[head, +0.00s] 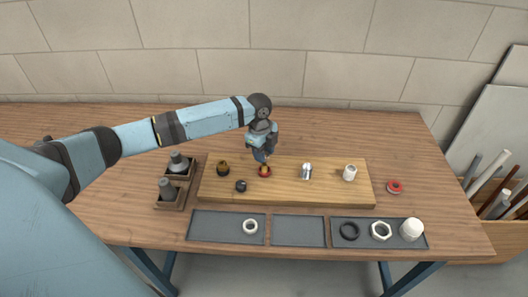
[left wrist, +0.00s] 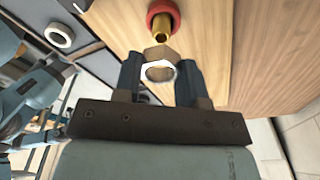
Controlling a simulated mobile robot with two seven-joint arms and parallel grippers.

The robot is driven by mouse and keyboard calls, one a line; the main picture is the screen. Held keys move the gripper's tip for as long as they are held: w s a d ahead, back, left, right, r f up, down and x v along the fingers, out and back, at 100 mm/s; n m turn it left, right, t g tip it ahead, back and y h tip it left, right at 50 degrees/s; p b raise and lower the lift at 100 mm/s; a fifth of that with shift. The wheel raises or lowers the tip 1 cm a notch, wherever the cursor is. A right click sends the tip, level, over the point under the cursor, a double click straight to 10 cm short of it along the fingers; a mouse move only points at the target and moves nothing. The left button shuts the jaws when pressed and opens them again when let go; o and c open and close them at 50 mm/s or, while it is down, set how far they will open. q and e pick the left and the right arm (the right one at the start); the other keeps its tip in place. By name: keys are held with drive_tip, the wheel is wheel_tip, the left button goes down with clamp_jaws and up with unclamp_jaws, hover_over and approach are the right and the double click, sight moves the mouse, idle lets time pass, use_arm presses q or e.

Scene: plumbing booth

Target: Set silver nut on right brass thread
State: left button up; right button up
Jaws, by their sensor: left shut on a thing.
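My left gripper (head: 262,156) is shut on a hex nut, held between its fingers in the left wrist view (left wrist: 158,82). The nut (left wrist: 157,54) has a bright opening and a tan-looking face, perhaps from reflected wood. The right brass thread (left wrist: 161,27) stands upright on the board with a red ring (left wrist: 163,9) around its base. In the head view the thread (head: 264,170) is just below the fingertips. The nut appears close to the thread's free end; whether they touch cannot be told. The left brass thread (head: 223,169) stands farther left. My right gripper is not visible.
On the wooden board (head: 325,193) stand a silver fitting (head: 306,171), a white fitting (head: 349,173) and a dark piece (head: 241,186). Trays (head: 298,232) in front hold a white ring, black ring, pale hex nut (head: 381,231) and white cap. A caddy (head: 170,200) is left; a red ring (head: 395,187) lies right.

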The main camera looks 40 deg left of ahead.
sight(265, 165)
use_arm(q)
drive_tip(key=shift+f+b, duration=0.85)
drive_tip(key=shift+f, duration=1.5)
drive_tip(key=shift+m+p, duration=0.3)
drive_tip(key=shift+m, duration=0.7)
drive_tip(key=m, duration=0.3)
drive_tip(key=shift+f+m+g, duration=0.15)
drive_tip(key=shift+m+g, duration=0.15)
drive_tip(key=shift+g, duration=0.1)
drive_tip(key=o, duration=1.6)
